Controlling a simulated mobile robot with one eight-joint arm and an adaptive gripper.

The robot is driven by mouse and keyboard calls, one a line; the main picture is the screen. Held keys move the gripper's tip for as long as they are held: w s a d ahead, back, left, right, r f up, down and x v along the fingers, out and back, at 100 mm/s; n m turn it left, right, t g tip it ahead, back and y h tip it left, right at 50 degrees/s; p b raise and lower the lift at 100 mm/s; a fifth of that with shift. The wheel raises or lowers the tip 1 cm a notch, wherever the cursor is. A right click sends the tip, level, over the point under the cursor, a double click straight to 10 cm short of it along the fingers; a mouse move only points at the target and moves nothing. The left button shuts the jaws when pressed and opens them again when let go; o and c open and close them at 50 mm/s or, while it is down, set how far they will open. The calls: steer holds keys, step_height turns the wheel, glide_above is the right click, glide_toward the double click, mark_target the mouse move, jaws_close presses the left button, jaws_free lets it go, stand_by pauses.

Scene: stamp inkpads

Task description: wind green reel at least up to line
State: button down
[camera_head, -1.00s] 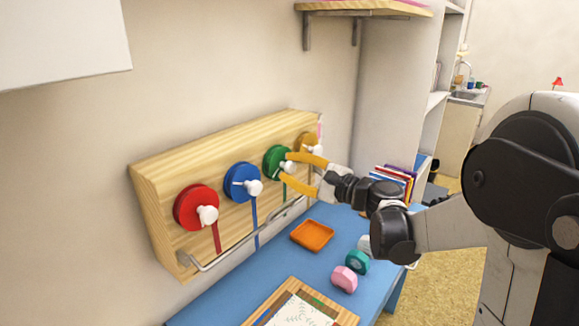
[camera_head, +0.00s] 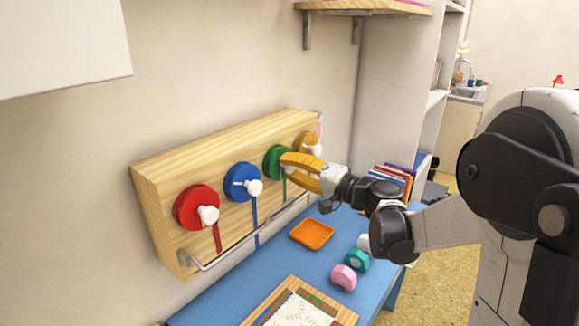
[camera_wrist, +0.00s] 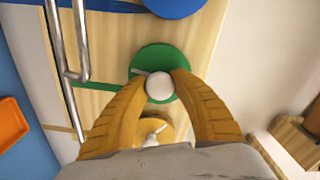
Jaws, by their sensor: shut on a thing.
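The green reel (camera_head: 272,160) is mounted on the sloped wooden board, between the blue reel and the yellow reel. It also shows in the wrist view (camera_wrist: 146,58), where its white crank knob (camera_wrist: 160,87) sits between my yellow fingertips. My gripper (camera_head: 284,164) is shut on this knob; in the wrist view the fingers (camera_wrist: 160,84) close around it from both sides. A green ribbon (camera_head: 284,190) hangs down from the reel, partly hidden by my fingers in the head view. No marked line is clear on it.
The red reel (camera_head: 190,206) and blue reel (camera_head: 238,186) are to the left, the yellow reel (camera_head: 304,138) to the right. A metal rail (camera_head: 235,248) runs along the board's lower edge. An orange tray (camera_head: 312,234) and several stamps stand on the blue table (camera_head: 225,295).

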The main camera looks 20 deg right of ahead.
steer(key=shift+n, duration=0.7)
steer(key=c, duration=1)
jaws_free()
steer(key=shift+c, duration=0.2)
steer(key=v, duration=1.2)
